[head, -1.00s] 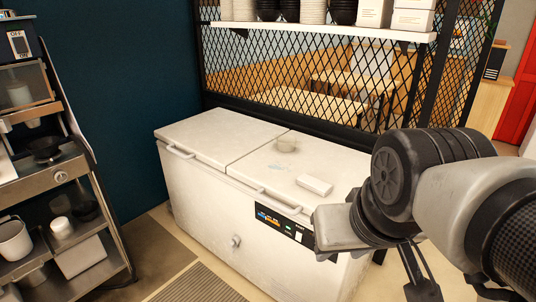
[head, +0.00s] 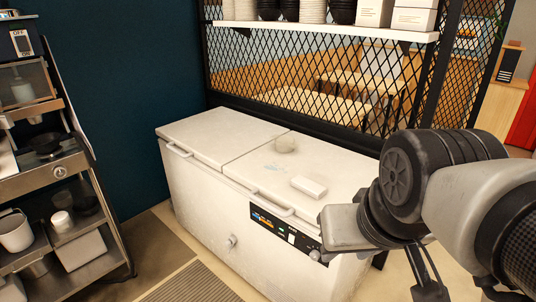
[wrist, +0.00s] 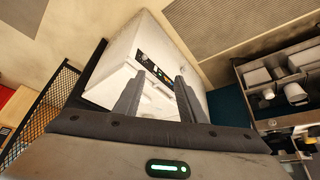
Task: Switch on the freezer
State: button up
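The freezer (head: 195,200) is a white chest with two lids, standing against the mesh partition. A black control panel (head: 270,222) with coloured markings, small lights and a white switch-like patch (head: 291,238) is on the upper right of its front. In the wrist view the panel (wrist: 141,58) shows upside-down between and beyond my fingers. My gripper (wrist: 159,78) is open and empty, apart from the freezer. In the head view its fingers hang at the lower right, partly cut off, right of the panel.
A metal shelf rack (head: 62,172) with cups and trays stands at the left. A shelf (head: 330,31) of cups hangs above. The floor before the freezer is clear, with a grooved mat.

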jog(key=shift+w+d, duration=0.1)
jog(key=shift+d, duration=0.3)
